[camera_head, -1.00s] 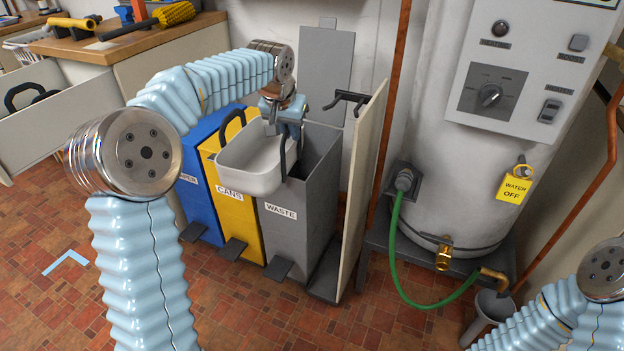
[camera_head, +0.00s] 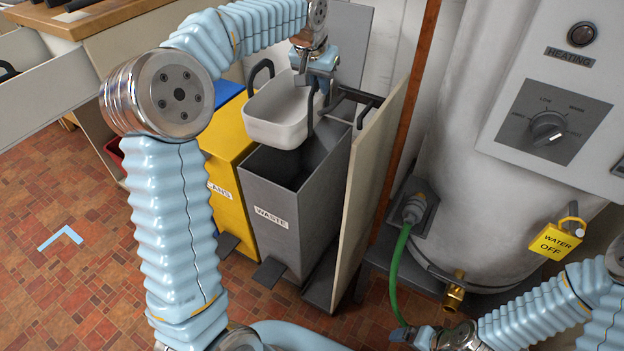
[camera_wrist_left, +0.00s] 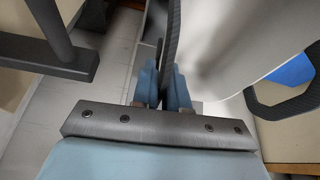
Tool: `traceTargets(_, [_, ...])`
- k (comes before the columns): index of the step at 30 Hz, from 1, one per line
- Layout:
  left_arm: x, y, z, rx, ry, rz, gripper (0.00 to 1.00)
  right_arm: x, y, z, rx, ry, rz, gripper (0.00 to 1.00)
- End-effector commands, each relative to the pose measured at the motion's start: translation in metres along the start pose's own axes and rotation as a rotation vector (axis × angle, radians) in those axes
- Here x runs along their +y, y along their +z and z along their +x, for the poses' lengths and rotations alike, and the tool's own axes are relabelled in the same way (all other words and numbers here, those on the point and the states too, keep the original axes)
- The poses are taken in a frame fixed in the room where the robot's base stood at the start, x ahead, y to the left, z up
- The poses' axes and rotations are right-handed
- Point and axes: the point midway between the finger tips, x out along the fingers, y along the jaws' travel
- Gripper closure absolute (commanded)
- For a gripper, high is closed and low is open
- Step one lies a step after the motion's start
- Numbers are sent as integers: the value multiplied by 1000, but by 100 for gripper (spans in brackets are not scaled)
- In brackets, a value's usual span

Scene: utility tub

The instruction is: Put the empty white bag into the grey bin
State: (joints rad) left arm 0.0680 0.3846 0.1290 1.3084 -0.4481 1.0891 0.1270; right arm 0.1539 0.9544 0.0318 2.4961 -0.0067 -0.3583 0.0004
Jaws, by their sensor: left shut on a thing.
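The white bag (camera_head: 275,118), a tub shape with dark loop handles, hangs roughly level over the grey bin (camera_head: 268,222). The bin is labelled WASTE and its top is open. The bag's lower edge overlaps the bin's opening in the head view; its exact height above the rim is hard to judge. My left gripper (camera_head: 318,76) is shut on the bag's right handle. In the left wrist view, my left fingers (camera_wrist_left: 163,88) pinch the dark handle, with the white bag (camera_wrist_left: 235,45) to their right. My right gripper (camera_head: 415,336) is low at the bottom edge, partly cut off; its jaws are unclear.
A yellow CANS bin (camera_head: 228,165) stands left of the grey bin. An open cabinet door (camera_head: 372,180) with a dark handle (camera_head: 355,100) stands close on its right. Beyond are a copper pipe (camera_head: 412,100), a water heater (camera_head: 480,150) and a green hose (camera_head: 398,280).

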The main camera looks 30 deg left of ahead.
Motion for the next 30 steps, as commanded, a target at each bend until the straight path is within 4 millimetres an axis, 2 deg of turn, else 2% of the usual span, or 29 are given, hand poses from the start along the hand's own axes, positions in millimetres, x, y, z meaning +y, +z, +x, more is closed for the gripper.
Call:
traceTargets(5, [0, 6, 14, -1, 0, 0, 100, 0, 0, 0, -1, 0, 0, 7])
traceTargets(12, [0, 19, 46, 2, -1, 1, 100, 12, 0, 28, 2, 2, 3, 7])
traceTargets(16, [0, 22, 52, 3, 0, 1, 100, 15, 0, 34, 3, 3, 5, 7])
traceTargets(23, [0, 21, 51, 2, 0, 1, 100, 14, 0, 32, 3, 4, 5, 7])
traceTargets(24, [0, 21, 51, 2, 0, 1, 86, 14, 0, 32, 4, 4, 5, 7])
traceTargets(30, [0, 21, 51, 2, 0, 0, 57, 14, 0, 32, 4, 4, 5, 7])
